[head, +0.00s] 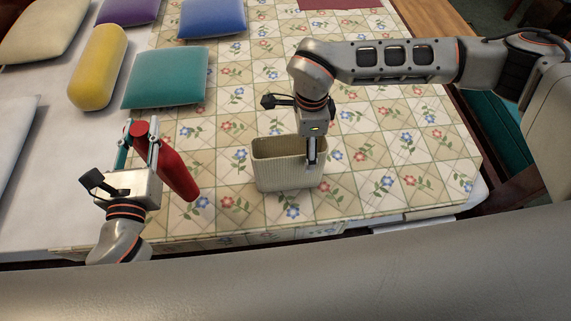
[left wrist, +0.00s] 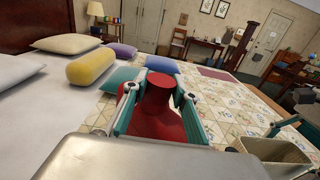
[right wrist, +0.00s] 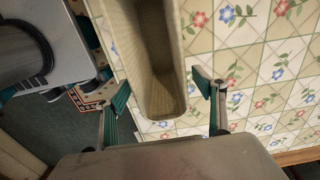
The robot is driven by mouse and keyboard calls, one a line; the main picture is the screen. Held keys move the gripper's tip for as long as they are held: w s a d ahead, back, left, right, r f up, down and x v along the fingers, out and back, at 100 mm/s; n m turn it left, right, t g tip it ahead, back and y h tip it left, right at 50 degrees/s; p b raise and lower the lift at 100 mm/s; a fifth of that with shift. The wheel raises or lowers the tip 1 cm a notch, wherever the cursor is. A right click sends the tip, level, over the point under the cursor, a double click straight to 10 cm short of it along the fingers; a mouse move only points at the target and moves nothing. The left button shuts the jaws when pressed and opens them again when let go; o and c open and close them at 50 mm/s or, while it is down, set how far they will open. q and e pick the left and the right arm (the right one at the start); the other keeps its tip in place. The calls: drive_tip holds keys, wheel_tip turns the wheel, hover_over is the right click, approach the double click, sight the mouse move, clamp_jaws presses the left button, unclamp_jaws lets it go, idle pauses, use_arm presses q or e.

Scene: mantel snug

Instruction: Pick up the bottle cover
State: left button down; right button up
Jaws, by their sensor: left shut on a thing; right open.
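A red, bottle-shaped thing (head: 175,168), which I take to be the bottle cover, is held tilted in my left gripper (head: 139,138). In the left wrist view the red cover (left wrist: 157,120) sits between the two teal-padded fingers (left wrist: 158,92), its narrower round end upward. My left gripper is shut on it. My right gripper (head: 312,155) is open at the right end of a ribbed beige basket (head: 285,175). In the right wrist view its fingers (right wrist: 160,92) are apart on either side of the basket's end (right wrist: 163,103); whether they touch it cannot be told. The basket looks empty.
The basket stands on a floral patchwork cover (head: 390,190) near the bed's front edge. A teal cushion (head: 166,78), a yellow bolster (head: 98,68), a blue cushion (head: 212,18) and a purple cushion (head: 128,10) lie farther back. The floral cover right of the basket is clear.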

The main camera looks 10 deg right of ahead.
use_arm(q)
drive_tip(key=shift+r, duration=0.1)
use_arm(e)
drive_tip(key=c, duration=1.7)
drive_tip(key=shift+o, duration=0.2)
drive_tip(key=shift+r, duration=0.15)
use_arm(q)
drive_tip(key=shift+r, duration=0.1)
use_arm(e)
wheel_tip(320, 180, up, 20)
